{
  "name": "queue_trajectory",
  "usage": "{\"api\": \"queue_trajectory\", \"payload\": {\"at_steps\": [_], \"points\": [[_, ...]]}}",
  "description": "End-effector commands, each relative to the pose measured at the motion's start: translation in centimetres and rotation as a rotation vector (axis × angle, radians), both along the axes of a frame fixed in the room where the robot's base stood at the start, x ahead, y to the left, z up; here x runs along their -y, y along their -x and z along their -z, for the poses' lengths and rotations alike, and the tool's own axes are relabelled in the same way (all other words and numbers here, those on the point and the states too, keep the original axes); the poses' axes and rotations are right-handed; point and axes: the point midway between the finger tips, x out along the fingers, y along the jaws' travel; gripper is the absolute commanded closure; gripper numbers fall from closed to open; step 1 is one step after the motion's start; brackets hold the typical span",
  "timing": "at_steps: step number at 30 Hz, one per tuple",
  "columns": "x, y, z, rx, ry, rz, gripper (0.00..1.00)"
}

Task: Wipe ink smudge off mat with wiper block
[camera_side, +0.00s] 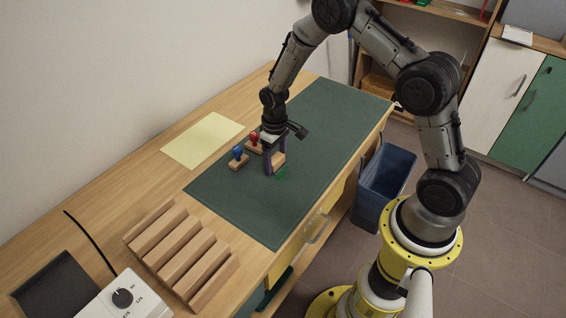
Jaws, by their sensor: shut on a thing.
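The dark green mat (318,135) lies on the wooden desk. A bright green ink smudge (282,173) shows on the mat, partly hidden behind my gripper. My gripper (272,164) points down over the mat and is shut on a light wooden wiper block (279,159). The block is right beside the smudge, low over the mat. I cannot tell whether its underside touches the mat. One finger hides part of the block.
A blue-handled stamp (237,158) and a red-handled stamp (253,142) stand close left of my gripper. A yellow sheet (203,138), a slatted wooden rack (180,252) and a white control box (125,298) are on the desk. The mat's right part is clear.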

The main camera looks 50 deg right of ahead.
Motion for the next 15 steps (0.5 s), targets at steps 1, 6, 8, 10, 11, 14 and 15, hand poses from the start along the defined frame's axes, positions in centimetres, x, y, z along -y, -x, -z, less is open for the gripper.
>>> {"api": "queue_trajectory", "payload": {"at_steps": [1,6,8,10,11,14,15], "points": [[0.0,-0.5,-0.1,0.002,0.000,0.000,0.78],[0.0,-2.1,0.0,0.002,0.000,0.000,0.78],[0.0,-2.6,0.1,0.002,0.000,0.000,0.78],[0.0,-3.2,0.0,0.002,0.000,0.000,0.78],[0.0,-3.4,0.1,0.001,0.000,0.000,0.78],[0.0,-2.2,0.0,0.000,0.000,0.001,0.78],[0.0,-1.8,0.1,-0.001,0.000,0.001,0.78]]}}
